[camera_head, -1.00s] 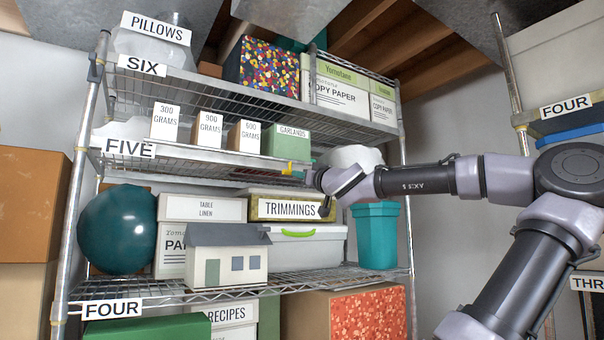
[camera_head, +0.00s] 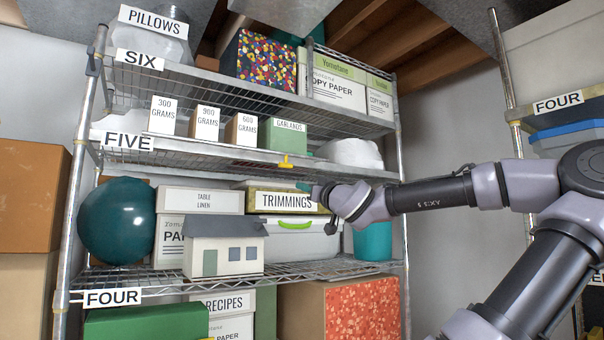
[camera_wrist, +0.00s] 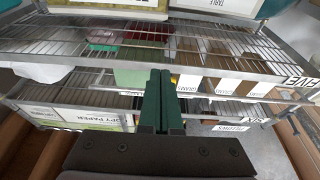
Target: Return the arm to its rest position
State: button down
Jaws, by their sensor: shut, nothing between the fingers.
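My arm reaches in from the right in the head view. My gripper (camera_head: 314,191) is in front of the shelf unit, just below the edge of shelf FIVE (camera_head: 215,152), and overlaps the right end of the TRIMMINGS box (camera_head: 255,202) in the picture. In the wrist view the two dark green fingers (camera_wrist: 161,98) lie side by side, shut, with nothing between them. A yellow-handled object (camera_head: 286,162) lies at the front edge of shelf FIVE, up and left of my gripper and apart from it.
Shelf FIVE holds weight boxes (camera_head: 207,122) and a green GARLANDS box (camera_head: 284,139). Below stand a small model house (camera_head: 225,250), a teal ball (camera_head: 117,226) and a teal bin (camera_head: 373,240) behind my wrist. Another shelf unit (camera_head: 519,140) stands at the right. Bare wall lies between the units.

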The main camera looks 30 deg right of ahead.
jog(key=shift+s+f, duration=0.15)
jog(key=shift+f, duration=0.7)
jog(key=s+a+f+g+y, duration=0.35)
jog(key=s+a+g, duration=0.2)
jog(key=a, duration=0.45)
jog(key=s+a+f+m+g, duration=0.1)
jog(key=s+a+f+g, duration=0.1)
jog(key=f, duration=0.3)
jog(key=s+a+f+m+g+h, duration=0.1)
jog(key=s+a+f+m+g, duration=0.1)
jog(key=s+f, duration=0.3)
jog(key=s+a+f+m+g+h, duration=0.1)
jog(key=s+a+f+g, duration=0.2)
jog(key=f, duration=0.3)
jog(key=shift+s+a+f+m+g, duration=0.2)
jog(key=shift+s+a+m+g, duration=0.1)
jog(key=shift+a+g, duration=0.5)
